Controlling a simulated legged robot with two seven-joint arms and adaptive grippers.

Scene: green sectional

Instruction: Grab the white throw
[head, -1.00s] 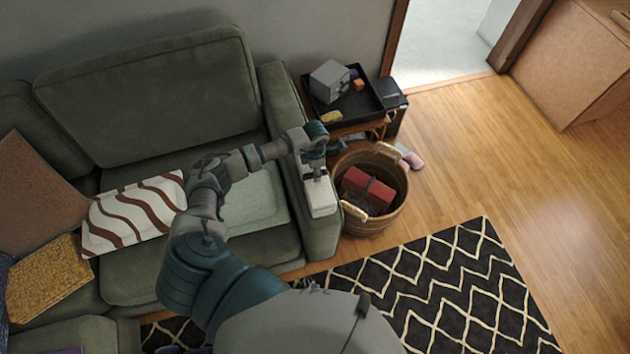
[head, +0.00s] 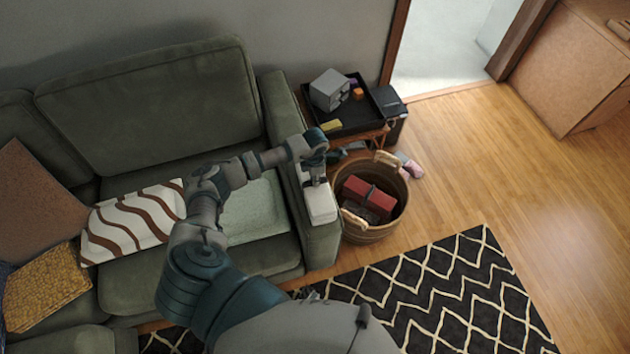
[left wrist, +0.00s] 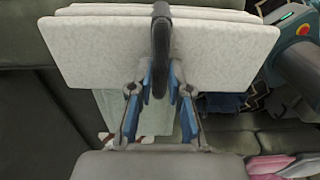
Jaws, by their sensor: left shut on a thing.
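The white throw (head: 320,204) is a folded, layered bundle on the right arm of the green sofa in the head view. It also shows across the top of the left wrist view (left wrist: 100,45). My left gripper (head: 316,178) points down at the throw's back part and is shut on it. I cannot tell whether the throw is clear of the sofa arm. My right gripper is not in view.
A wicker basket (head: 366,232) holding a red item stands right of the sofa arm (head: 283,112). Behind it is a side table with a black tray (head: 365,110) of small things. A pale green cloth (head: 262,208) and striped pillow (head: 130,225) lie on the seat.

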